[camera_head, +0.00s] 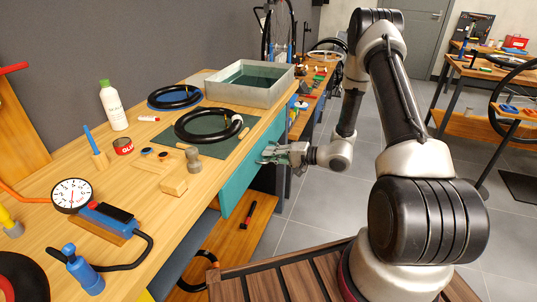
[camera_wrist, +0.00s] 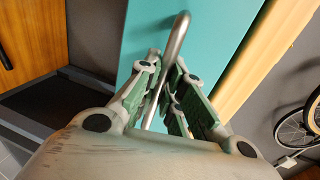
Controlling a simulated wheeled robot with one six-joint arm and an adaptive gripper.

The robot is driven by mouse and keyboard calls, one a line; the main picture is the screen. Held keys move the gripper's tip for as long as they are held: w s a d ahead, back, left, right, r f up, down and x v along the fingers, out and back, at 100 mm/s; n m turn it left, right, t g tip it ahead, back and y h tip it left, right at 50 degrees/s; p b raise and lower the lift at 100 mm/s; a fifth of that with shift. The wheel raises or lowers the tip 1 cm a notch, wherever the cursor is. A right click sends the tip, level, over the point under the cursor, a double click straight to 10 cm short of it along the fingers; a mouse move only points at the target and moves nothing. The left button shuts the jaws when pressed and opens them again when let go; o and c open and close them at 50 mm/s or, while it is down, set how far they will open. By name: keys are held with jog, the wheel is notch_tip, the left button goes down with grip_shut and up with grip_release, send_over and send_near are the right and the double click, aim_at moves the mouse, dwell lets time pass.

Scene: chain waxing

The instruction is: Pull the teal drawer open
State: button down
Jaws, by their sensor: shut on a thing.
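The teal drawer (camera_head: 238,179) is set under the front edge of the wooden workbench, and its front looks flush with the bench in the head view. Its teal front (camera_wrist: 215,40) fills the upper middle of the wrist view. A silver bar handle (camera_wrist: 175,45) stands out from that front. In the wrist view my gripper (camera_wrist: 168,88) is shut on the handle, with one green-padded finger on each side of the bar. The inside of the drawer is not visible.
The workbench top (camera_head: 45,225) holds a dial gauge (camera_head: 72,195), a white bottle (camera_head: 112,105), a black tyre on a green mat (camera_head: 225,150) and a metal tray of liquid (camera_head: 262,96). An open shelf with a hammer (camera_head: 249,214) lies below. The grey floor (camera_head: 290,235) before the drawer is clear.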

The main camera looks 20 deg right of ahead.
jog(key=f+v, duration=0.3)
jog(key=v, duration=1.3)
jog(key=s+d+f+v, duration=0.1)
jog(key=f+v, duration=0.2)
jog(key=v, duration=1.3)
jog(key=shift+d+f, duration=0.3)
jog(key=shift+f, duration=0.05)
jog(key=c, duration=1.5)
grip_release()
jog(key=shift+c, duration=0.2)
jog(key=v, duration=1.2)
